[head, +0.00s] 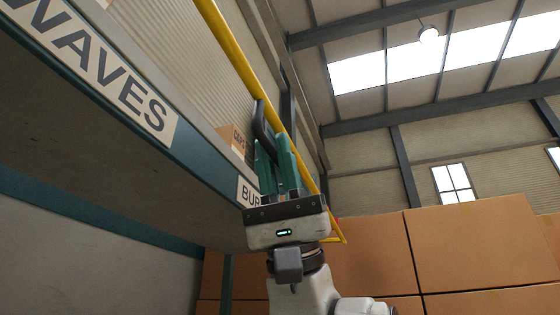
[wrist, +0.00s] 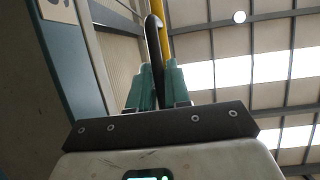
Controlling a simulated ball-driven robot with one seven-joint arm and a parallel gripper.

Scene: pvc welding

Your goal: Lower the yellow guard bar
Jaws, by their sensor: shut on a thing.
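The yellow guard bar (head: 229,45) slants down from the top of the head view to a lower end near the stacked boxes. It also shows at the top of the wrist view (wrist: 164,40). A black handle (head: 262,122) sits along the bar, and it rises between the fingers in the wrist view (wrist: 153,45). My gripper (head: 276,150) has teal fingers and is shut on the black handle. The fingers (wrist: 158,72) hide the handle's lower part. The bar's upper end is out of view.
A teal-edged shelf (head: 180,140) with label plates runs along the left, close to my gripper. A small cardboard box (head: 234,139) stands on it. Large stacked cartons (head: 470,245) fill the lower right. The space at upper right is open up to the roof beams.

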